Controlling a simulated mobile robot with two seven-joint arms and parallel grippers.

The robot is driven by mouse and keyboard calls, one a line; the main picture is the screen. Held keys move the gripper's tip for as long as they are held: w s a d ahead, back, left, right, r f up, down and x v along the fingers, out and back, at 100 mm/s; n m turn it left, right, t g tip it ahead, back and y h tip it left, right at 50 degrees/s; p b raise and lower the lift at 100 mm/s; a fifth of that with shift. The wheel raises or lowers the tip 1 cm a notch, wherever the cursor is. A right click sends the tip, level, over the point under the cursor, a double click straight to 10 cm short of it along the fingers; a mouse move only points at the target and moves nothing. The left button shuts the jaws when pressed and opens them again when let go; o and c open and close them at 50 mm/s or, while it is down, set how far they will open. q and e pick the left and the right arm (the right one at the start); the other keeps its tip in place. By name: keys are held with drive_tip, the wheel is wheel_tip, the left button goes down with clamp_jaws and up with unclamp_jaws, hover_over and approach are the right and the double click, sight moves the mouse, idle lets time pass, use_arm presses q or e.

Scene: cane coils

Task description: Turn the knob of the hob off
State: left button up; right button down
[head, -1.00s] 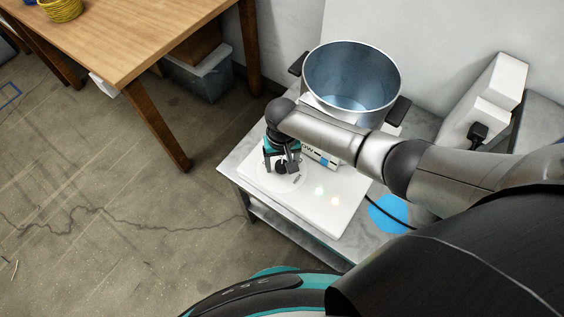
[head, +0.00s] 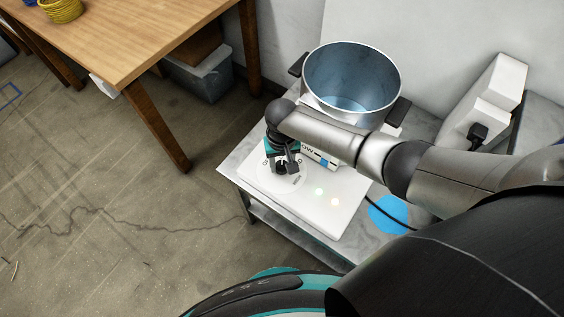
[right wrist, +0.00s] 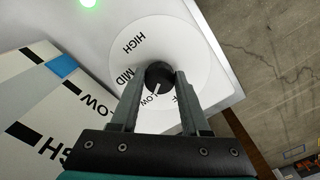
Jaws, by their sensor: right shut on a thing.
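The knob's white pointer line is near LOW. My right gripper (right wrist: 160,82) is shut on the knob, one finger on each side. In the head view the right gripper (head: 284,166) points down at the dial and mostly covers the knob. My left gripper is not in view.
A large metal pot (head: 350,85) with dark handles stands behind the dial. A white socket box (head: 490,100) with a black plug is at the right. A blue disc (head: 388,214) lies on the grey table (head: 240,160). A wooden table (head: 120,40) is at the left.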

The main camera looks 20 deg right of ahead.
drive_tip(key=shift+n+p, duration=0.7)
drive_tip(key=shift+n, duration=0.4)
drive_tip(key=n+p, duration=0.1)
drive_tip(key=n, duration=0.1)
drive_tip(key=shift+d+n, duration=0.1)
drive_tip(key=shift+n, duration=0.3)
drive_tip(key=n, duration=0.3)
drive_tip(key=shift+p, duration=0.3)
drive_tip(key=shift+n, duration=1.8)
drive_tip(key=shift+c, duration=1.9)
unclamp_jaws()
drive_tip(key=shift+w, duration=0.1)
drive_tip(key=shift+r, duration=0.1)
